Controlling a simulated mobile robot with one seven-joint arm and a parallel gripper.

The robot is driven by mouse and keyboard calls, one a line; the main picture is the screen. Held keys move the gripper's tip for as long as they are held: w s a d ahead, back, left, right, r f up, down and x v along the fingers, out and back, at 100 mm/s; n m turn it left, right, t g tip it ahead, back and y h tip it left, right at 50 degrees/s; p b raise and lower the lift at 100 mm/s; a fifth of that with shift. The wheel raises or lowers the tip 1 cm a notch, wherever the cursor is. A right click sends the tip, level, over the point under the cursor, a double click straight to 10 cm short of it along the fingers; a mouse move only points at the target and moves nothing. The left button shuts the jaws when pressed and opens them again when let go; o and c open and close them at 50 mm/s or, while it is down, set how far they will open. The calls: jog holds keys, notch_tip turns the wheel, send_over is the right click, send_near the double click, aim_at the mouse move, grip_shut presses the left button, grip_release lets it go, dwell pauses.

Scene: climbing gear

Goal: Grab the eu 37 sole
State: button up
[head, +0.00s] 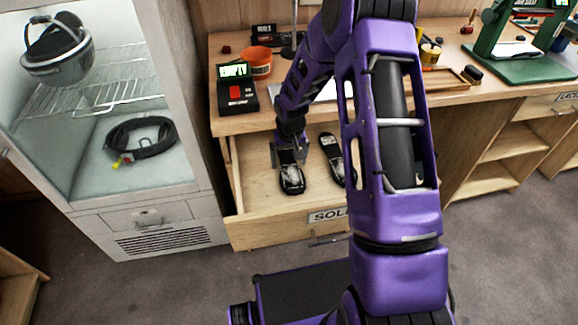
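An open wooden drawer (262,207) in the bench holds two dark shoe soles. The left sole (292,182) is black with a grey patch and lies in the drawer under my gripper. The right sole (330,152) lies beside it, partly hidden by my purple arm. My gripper (288,154) is over the upper end of the left sole, with its fingers apart on either side. I cannot tell whether they touch the sole. Size marks on the soles are too small to read.
On the bench (222,50) stand a small device with a green screen (235,88) and an orange tub (258,62).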

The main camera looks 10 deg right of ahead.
jog(key=c, duration=1.4)
grip_shut()
jog(key=shift+r, duration=0.15)
